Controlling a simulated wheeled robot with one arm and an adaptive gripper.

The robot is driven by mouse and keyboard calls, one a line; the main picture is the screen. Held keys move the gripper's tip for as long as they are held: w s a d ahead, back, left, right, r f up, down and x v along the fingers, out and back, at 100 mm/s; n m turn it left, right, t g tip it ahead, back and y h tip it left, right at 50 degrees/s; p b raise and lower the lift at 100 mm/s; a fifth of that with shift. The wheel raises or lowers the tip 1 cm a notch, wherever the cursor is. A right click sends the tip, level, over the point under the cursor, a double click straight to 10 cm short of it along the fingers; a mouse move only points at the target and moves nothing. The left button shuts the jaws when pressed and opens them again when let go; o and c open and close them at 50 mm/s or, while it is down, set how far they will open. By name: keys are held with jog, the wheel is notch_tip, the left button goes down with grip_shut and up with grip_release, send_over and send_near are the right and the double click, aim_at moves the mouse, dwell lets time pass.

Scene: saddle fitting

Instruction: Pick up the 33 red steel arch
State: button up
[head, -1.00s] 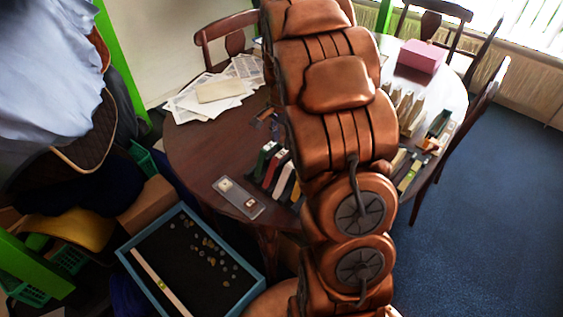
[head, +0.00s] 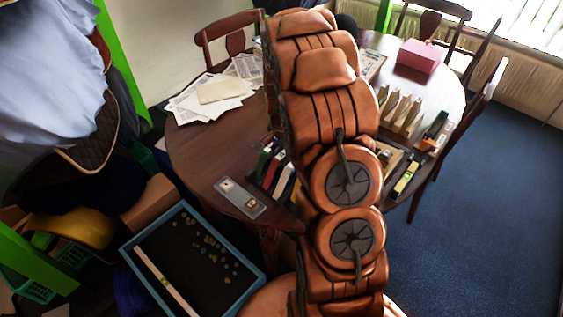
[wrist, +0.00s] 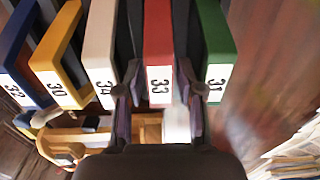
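The red steel arch marked 33 (wrist: 159,45) stands upright in a row in the wrist view, between the white arch 34 (wrist: 100,45) and the green arch 31 (wrist: 215,45). It also shows in the head view (head: 273,169), partly hidden by my arm. My gripper (wrist: 160,95) is open, with one finger on each side of the red arch's labelled end. Narrow gaps seem to show between the fingers and the arch. In the head view my gripper is hidden behind my arm.
The yellow arch 30 (wrist: 57,55) and blue arch 32 (wrist: 18,55) stand further left. The wooden table (head: 200,150) also holds papers (head: 215,95), a pink box (head: 419,56) and a metal plate (head: 240,197). A blue-rimmed tray (head: 135,262) is below at left.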

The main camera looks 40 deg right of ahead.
grip_shut()
jog(key=shift+r, duration=0.1)
dwell(0.4)
